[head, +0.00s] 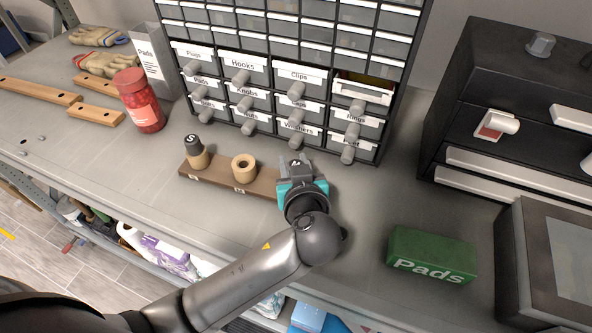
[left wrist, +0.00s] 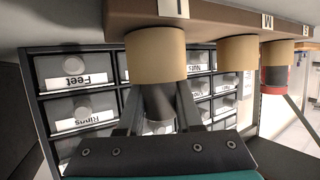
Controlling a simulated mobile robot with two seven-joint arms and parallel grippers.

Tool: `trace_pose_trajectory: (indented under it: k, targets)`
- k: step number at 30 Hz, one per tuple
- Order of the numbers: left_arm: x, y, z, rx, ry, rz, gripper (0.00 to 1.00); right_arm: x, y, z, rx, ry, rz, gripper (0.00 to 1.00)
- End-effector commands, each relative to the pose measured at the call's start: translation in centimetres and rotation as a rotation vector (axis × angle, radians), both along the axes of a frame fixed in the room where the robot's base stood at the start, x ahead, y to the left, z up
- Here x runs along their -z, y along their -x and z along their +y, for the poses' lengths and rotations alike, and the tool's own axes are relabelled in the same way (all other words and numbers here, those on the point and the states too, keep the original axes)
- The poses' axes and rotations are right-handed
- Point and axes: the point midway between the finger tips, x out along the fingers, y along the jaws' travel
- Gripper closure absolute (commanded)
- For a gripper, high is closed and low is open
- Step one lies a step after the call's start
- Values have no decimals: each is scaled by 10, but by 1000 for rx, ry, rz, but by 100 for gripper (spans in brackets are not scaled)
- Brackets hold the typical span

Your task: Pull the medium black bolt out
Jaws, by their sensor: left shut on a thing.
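A wooden board (head: 217,182) lies on the workbench and carries a row of tan round holders. The left holder has a black bolt marked S (head: 193,145) standing in it. The middle tan holder (head: 244,166) shows an open hole with no bolt in it; it also shows in the left wrist view (left wrist: 238,52). My left gripper (head: 296,172) is at the board's right end, shut on a black bolt (left wrist: 158,103) at the mouth of the right-end holder (left wrist: 156,52). The letter on this bolt's top is too small to read surely. How deep it sits cannot be told. My right gripper is not in view.
A drawer cabinet (head: 270,135) with protruding knobs stands close behind the board. A red-lidded jar (head: 139,104) is at the left, a green Pads box (head: 431,254) at the right front. The bench between the box and the cabinet is clear.

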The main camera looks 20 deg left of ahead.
Motion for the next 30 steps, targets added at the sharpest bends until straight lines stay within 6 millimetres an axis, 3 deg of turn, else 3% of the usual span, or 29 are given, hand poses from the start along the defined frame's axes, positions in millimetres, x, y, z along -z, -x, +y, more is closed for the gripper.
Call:
trace_pose_trajectory:
  k: [11, 16, 20, 30]
  targets:
    - [-3, 0, 0, -1, 1, -3, 100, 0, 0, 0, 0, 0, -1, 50]
    - [-17, -1, 0, -2, 3, -3, 100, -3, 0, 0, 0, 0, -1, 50]
    - [-38, -1, 0, -2, 5, -7, 100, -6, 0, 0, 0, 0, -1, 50]
    - [-123, 0, -1, -1, 8, -7, 100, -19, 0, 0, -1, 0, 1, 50]
